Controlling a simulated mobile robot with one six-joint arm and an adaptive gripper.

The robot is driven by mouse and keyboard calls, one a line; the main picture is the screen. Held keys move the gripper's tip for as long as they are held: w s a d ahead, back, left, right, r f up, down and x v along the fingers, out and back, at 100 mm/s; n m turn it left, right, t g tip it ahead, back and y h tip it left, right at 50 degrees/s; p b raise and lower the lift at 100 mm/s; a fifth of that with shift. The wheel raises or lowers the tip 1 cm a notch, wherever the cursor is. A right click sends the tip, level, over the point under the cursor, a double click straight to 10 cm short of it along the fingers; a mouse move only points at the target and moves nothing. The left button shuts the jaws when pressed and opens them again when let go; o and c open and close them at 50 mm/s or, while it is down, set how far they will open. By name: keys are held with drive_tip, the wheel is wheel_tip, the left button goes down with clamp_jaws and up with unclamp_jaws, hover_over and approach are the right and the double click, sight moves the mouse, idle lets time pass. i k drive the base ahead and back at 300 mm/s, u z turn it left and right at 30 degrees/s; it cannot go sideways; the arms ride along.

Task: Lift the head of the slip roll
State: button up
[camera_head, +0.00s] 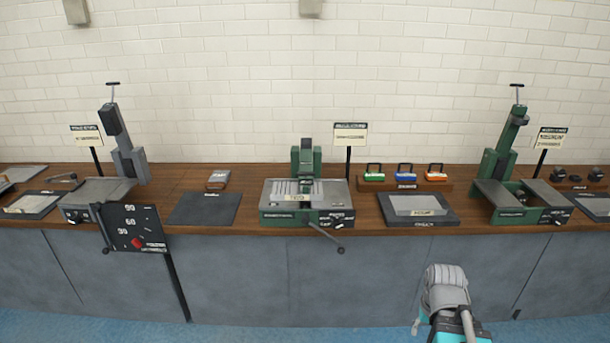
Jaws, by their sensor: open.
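A green and grey machine (305,205) stands in the middle of the bench. I take it as the slip roll, though its label is too small to read. Its green head (305,158) is low and sits at the back of the bed. A dark crank handle (326,234) hangs out over the front edge. My gripper (443,316) is at the lower right, in front of the bench and well apart from the machine. It is open and empty. Its fingers are only partly visible.
A grey machine (122,140) at left and a green one (508,133) at right have tall raised columns. A dark dial board (133,228) stands before the left one. Coloured blocks (405,173) and flat plates (204,208) lie on the wooden bench. The blue floor in front is clear.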

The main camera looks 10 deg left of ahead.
sight(306, 174)
drive_tip(key=z, duration=0.05)
drive_tip(key=i, duration=0.95)
